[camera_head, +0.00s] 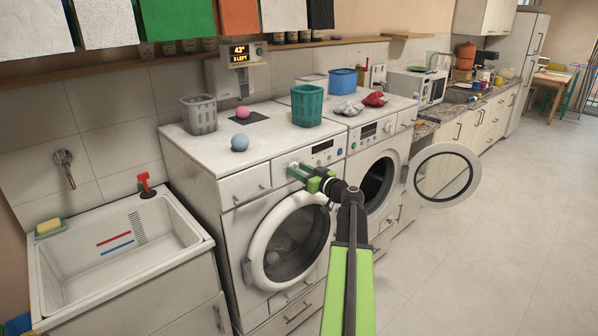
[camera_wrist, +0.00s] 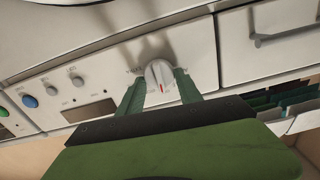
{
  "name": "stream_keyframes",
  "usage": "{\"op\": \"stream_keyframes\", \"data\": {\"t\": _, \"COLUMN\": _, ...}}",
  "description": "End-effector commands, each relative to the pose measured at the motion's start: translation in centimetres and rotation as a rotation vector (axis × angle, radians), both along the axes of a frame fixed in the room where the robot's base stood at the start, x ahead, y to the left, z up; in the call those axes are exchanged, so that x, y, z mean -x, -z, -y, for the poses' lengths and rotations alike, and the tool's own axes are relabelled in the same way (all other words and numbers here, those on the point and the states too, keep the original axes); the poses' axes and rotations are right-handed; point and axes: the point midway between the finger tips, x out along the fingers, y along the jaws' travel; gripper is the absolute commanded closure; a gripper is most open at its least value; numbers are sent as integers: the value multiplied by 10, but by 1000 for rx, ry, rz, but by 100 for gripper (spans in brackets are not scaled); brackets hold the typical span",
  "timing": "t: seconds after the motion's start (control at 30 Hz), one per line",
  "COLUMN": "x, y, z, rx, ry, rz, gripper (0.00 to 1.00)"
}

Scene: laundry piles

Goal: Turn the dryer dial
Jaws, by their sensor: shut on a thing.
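The dial (camera_wrist: 158,74) is a round white knob with a red mark, on the white control panel of the left machine (camera_head: 232,205). In the wrist view my gripper (camera_wrist: 160,88) has its two green fingers on either side of the dial, shut on it. In the head view my gripper (camera_head: 300,171) reaches the left machine's panel, just right of its drawer, and hides the dial. Small round buttons (camera_wrist: 53,90) and a dark display (camera_wrist: 89,111) lie along the same panel.
The left machine's round door (camera_head: 289,240) is shut. The right machine's door (camera_head: 443,176) stands wide open to the right. A grey basket (camera_head: 199,115), a teal basket (camera_head: 307,106) and a blue ball (camera_head: 239,142) sit on top. The floor at right is clear.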

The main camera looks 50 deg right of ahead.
Motion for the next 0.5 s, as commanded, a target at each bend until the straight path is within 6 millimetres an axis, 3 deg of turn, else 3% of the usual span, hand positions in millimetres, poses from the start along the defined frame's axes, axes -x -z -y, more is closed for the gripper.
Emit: {"op": "stream_keyframes", "data": {"t": 0.5, "x": 0, "y": 1, "z": 2, "rx": -426, "ry": -1, "rz": 30, "gripper": 99}}
